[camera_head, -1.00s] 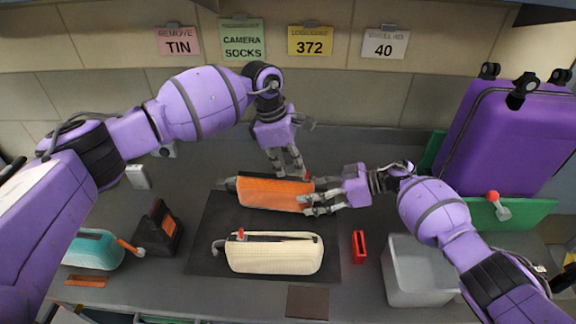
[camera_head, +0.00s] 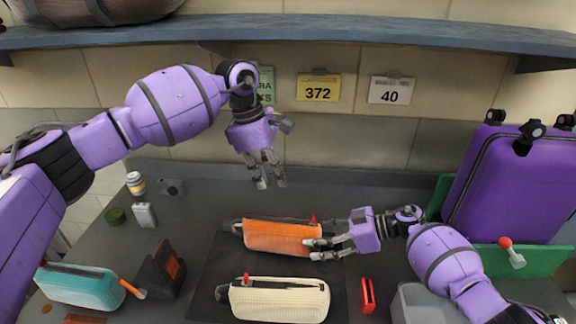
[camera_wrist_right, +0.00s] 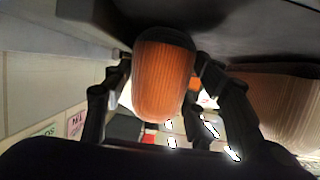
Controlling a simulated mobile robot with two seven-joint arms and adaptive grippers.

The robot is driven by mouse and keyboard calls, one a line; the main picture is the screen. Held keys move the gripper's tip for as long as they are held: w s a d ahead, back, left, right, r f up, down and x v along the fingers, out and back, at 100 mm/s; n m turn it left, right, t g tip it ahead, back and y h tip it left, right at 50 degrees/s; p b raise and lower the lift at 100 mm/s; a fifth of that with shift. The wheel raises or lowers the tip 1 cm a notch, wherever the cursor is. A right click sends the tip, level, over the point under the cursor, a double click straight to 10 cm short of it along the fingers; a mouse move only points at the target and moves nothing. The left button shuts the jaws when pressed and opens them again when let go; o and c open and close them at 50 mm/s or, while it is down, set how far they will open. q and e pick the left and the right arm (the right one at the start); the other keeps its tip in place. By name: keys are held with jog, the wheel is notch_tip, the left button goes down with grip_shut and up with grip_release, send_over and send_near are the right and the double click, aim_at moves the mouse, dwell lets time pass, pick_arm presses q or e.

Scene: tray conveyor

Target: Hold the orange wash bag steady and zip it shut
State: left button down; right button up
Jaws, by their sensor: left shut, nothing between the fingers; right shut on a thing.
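The orange wash bag (camera_head: 278,237) lies on the dark mat (camera_head: 212,265), with a dark zip line along its top and a red zip pull (camera_head: 313,219) near its right end. My right gripper (camera_head: 316,249) is shut on the right end of the bag; in the right wrist view the orange bag end (camera_wrist_right: 163,78) sits between the fingers. My left gripper (camera_head: 268,184) is shut and empty, raised above the counter behind the bag and apart from it. From here I cannot tell how far the zip is closed.
A cream bag (camera_head: 280,300) with a red pull lies in front of the orange one. A teal bag (camera_head: 82,288) and dark stand (camera_head: 160,270) are at left. A red item (camera_head: 367,295), grey bin (camera_head: 425,303) and purple suitcase (camera_head: 515,185) are at right. A shelf (camera_head: 300,33) spans above.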

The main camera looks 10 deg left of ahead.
jog(key=o, duration=1.6)
jog(key=shift+o, duration=0.2)
